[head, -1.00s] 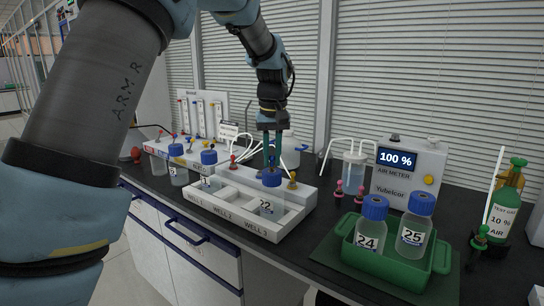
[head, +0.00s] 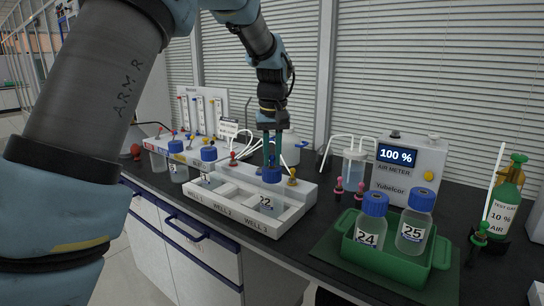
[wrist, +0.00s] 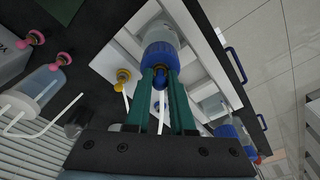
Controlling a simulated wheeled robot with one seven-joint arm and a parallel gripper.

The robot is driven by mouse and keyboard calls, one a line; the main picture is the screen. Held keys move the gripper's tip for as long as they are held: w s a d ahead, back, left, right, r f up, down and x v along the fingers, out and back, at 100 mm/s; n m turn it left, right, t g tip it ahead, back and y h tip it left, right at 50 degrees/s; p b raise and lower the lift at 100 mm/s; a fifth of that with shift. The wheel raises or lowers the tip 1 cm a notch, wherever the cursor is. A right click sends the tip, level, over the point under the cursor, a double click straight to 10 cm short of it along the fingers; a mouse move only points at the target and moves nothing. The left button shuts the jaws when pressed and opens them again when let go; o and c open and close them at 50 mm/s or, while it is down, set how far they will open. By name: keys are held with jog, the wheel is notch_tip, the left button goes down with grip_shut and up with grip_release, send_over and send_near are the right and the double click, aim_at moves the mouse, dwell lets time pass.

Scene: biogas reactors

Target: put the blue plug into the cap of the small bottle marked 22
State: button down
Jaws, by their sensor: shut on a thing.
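The small bottle marked 22 (head: 267,202) stands upright in the well marked WELL 3 of the white tray. Its blue cap (head: 271,175) is just below my gripper's fingertips. My gripper (head: 271,160) points straight down over this cap. In the wrist view, my gripper (wrist: 160,76) is shut on the blue plug (wrist: 159,81), which shows as a small blue piece between the green fingers. The cap (wrist: 160,56) is right beyond the plug. I cannot tell how far the plug sits in the cap, as the fingers hide the contact.
The white tray (head: 240,220) has other wells to the left. A green crate (head: 395,262) holds bottles 24 (head: 366,238) and 25 (head: 412,233). An air meter (head: 408,165) reads 100 %. Yellow (head: 292,176) and red plugs and white tubes are close behind bottle 22.

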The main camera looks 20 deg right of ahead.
jog(key=c, duration=0.7)
grip_release()
jog(key=shift+r, duration=0.1)
jog(key=r, duration=0.3)
jog(key=r+b, duration=0.1)
jog(key=r, duration=0.3)
jog(key=s+r, duration=0.1)
jog(key=r, duration=0.2)
jog(key=shift+s+a+r, duration=0.1)
jog(key=shift+a+r, duration=0.1)
jog(key=shift+r, duration=0.1)
